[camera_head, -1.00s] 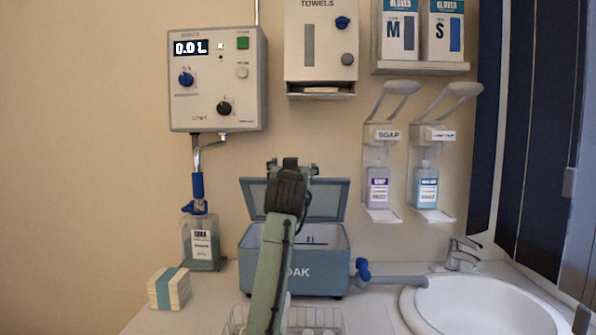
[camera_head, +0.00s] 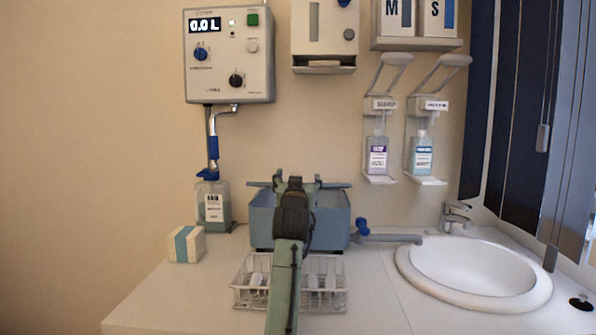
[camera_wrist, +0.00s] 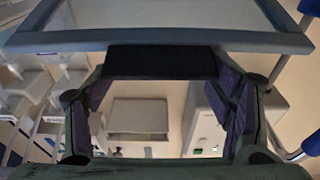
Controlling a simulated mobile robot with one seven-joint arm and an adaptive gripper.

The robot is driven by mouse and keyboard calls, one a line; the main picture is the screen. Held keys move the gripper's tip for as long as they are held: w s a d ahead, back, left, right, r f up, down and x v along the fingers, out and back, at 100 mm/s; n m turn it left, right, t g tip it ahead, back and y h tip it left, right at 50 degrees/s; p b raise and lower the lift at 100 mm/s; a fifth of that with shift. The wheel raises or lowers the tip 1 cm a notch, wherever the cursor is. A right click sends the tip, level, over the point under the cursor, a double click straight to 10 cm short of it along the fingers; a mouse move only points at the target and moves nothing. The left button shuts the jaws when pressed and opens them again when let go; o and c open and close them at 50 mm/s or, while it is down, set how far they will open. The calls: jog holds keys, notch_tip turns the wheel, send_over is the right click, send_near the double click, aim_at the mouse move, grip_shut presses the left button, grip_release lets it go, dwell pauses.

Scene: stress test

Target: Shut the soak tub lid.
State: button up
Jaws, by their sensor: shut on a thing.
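The soak tub (camera_head: 330,230) is a blue-grey box at the back of the counter, its middle hidden by my arm. Its lid (camera_head: 335,186) shows nearly edge-on as a thin band above the tub, apart from the rim at the front. In the wrist view the lid (camera_wrist: 262,42) spans the top as a framed panel. My gripper (camera_head: 295,184) is at the lid, largely behind my wrist. In the wrist view its fingers (camera_wrist: 160,85) stand on both sides of a dark bar at the lid's edge, and it is shut on the lid.
A wire basket (camera_head: 240,298) with items stands before the tub. A blue-handled pipe (camera_head: 395,239) leads right toward the sink (camera_head: 475,272). The counter's front left is clear.

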jog(key=shift+s+f, duration=0.2)
jog(key=shift+f, duration=0.65)
jog(key=o, duration=1.7)
jog(key=shift+r, duration=0.15)
notch_tip(320, 180, up, 10)
